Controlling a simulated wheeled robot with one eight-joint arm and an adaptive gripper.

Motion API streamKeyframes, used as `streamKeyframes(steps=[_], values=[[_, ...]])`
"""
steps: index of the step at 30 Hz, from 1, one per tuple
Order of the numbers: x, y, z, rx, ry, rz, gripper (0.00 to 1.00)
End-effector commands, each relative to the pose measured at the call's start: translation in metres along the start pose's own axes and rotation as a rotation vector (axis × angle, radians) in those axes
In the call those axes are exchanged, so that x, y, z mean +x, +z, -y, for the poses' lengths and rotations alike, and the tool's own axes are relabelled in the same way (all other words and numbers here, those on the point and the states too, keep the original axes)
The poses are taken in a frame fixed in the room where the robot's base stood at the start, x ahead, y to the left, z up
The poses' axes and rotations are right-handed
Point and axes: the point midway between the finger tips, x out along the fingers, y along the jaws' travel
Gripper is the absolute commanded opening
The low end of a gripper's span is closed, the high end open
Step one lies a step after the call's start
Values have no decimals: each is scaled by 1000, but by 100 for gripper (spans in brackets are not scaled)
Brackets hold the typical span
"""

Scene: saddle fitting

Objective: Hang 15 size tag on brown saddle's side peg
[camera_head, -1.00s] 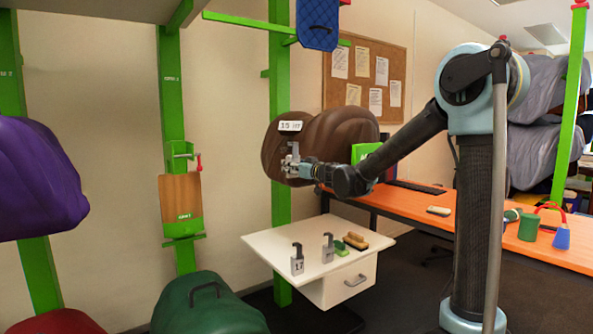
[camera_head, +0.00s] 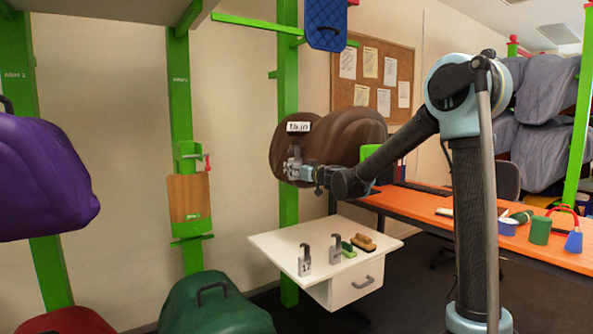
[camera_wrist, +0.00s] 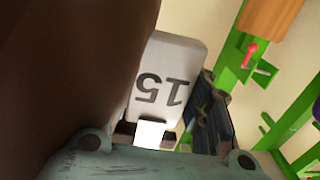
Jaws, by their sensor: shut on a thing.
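The brown saddle (camera_head: 345,138) is mounted on the green post at the back wall. A small white label (camera_head: 298,127) shows on its left part. My gripper (camera_head: 293,167) is at the saddle's near left side, just below that label. It is shut on the 15 size tag, a pale plate (camera_wrist: 165,85) whose number appears upside down in the wrist view. The saddle (camera_wrist: 65,75) fills the left of that view, close beside the tag. A dark finger (camera_wrist: 210,115) stands at the tag's right. The peg, and whether the tag touches it, I cannot make out.
A white shelf (camera_head: 280,245) below holds two hooked tags, one marked 17 (camera_head: 305,262), and brushes (camera_head: 362,242). An orange bench (camera_head: 430,208) is behind my arm. A purple saddle (camera_head: 40,180) and a green saddle (camera_head: 215,303) stand left.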

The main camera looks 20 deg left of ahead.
Motion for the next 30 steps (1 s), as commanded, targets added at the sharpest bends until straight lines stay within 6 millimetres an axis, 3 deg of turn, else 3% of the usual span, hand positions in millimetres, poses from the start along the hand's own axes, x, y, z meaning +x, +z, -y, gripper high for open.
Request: streamKeyframes(steps=[10,11,13,24,30], values=[[0,1,0,0,0,0,19],[0,1,0,0,0,0,51],[0,1,0,0,0,0,67],[-1,1,0,0,0,0,68],[-17,2,0,0,0,0,68]])
